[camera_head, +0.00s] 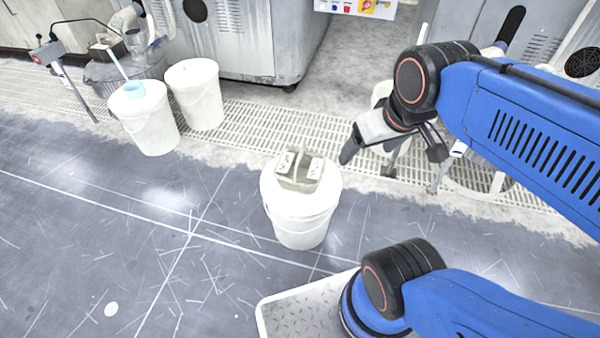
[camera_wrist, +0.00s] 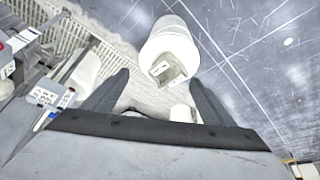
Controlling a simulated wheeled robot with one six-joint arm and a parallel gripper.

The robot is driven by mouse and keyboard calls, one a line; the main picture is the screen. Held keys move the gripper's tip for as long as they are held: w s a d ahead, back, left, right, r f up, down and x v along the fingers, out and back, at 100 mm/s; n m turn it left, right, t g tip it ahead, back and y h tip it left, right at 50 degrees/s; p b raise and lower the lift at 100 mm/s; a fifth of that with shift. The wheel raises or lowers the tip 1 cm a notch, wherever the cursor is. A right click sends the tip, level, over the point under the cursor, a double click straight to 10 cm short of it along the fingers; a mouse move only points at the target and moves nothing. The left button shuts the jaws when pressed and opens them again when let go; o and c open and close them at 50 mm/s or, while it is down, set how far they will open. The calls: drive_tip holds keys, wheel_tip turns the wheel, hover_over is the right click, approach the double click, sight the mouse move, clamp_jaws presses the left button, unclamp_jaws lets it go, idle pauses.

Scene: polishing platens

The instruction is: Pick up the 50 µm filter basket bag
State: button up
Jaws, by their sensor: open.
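A beige divided holder (camera_head: 297,184) sits on the lid of a white bucket (camera_head: 300,228) in the middle of the head view. Two small white labelled packets stand in it, a left packet (camera_head: 286,163) and a right packet (camera_head: 315,168). Their print is too small to read, so I cannot tell which is the 50 µm bag. My gripper (camera_head: 393,150) is open and empty, above and to the right of the bucket. In the wrist view the holder (camera_wrist: 172,74) and the bucket (camera_wrist: 168,42) show beyond my open fingers (camera_wrist: 158,79). A white label shows there on the holder.
Metal machines (camera_head: 240,40) line the back. A floor grating (camera_head: 245,125) runs behind the bucket. Open floor (camera_head: 120,235) lies to the left.

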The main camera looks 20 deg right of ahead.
drive_tip(key=o, duration=0.4)
drive_tip(key=w+a+f+n+g, duration=0.1)
drive_tip(key=w+n, duration=0.4)
drive_tip(key=w, duration=0.8)
drive_tip(key=shift+w+a+f+g, duration=0.25)
drive_tip(key=shift+a+g, duration=0.3)
drive_tip(key=shift+g, duration=0.05)
drive_tip(key=n+g, duration=0.2)
drive_tip(key=n, duration=0.4)
hover_over(301, 154)
wheel_tip(301, 154, down, 9)
wheel_tip(301, 154, down, 18)
drive_tip(key=shift+r, duration=0.15)
